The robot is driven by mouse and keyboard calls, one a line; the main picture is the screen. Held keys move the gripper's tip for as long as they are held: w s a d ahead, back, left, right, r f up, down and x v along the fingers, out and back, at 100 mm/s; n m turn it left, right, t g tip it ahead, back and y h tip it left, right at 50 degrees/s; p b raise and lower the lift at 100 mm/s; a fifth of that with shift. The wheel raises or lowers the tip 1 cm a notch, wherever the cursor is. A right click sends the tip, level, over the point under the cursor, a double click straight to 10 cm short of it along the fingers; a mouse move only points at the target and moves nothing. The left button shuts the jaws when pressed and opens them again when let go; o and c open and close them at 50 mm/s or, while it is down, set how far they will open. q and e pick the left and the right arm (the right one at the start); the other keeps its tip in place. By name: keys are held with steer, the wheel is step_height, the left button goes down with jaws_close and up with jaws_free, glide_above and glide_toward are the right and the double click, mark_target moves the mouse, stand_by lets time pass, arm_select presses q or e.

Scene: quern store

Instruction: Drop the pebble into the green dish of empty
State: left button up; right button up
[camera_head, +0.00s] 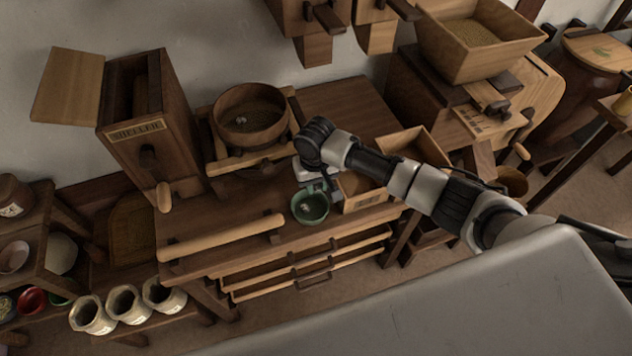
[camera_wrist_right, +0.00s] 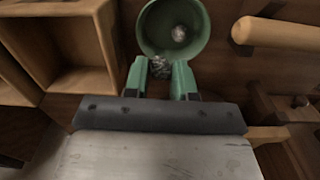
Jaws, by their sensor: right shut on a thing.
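The green dish (camera_head: 312,212) stands on the wooden bench, and its open mouth shows at the top of the right wrist view (camera_wrist_right: 148,28). A small grey pebble (camera_wrist_right: 179,33) lies inside the dish. My right gripper (camera_head: 318,184) is at the dish's back edge in the head view. In the right wrist view its two green fingertips (camera_wrist_right: 160,72) are shut on another grey speckled pebble (camera_wrist_right: 160,67), which overlaps the dish's near rim. I cannot tell how high it is above the dish. My left gripper is not in view.
A wooden divided box (camera_wrist_right: 75,45) stands beside the dish. A round sieve (camera_head: 250,118) sits on a frame behind left. A wooden rail (camera_head: 222,238) runs along the bench front. The sheller box (camera_head: 135,115) stands at left, a hopper (camera_head: 480,45) at upper right.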

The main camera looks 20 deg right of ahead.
mark_target(316, 185)
steer(key=shift+f, duration=0.5)
steer(key=shift+r, duration=0.1)
steer(key=o, duration=1)
steer(key=shift+c, duration=0.2)
step_height(316, 185, up, 11)
steer(key=shift+b, duration=0.35)
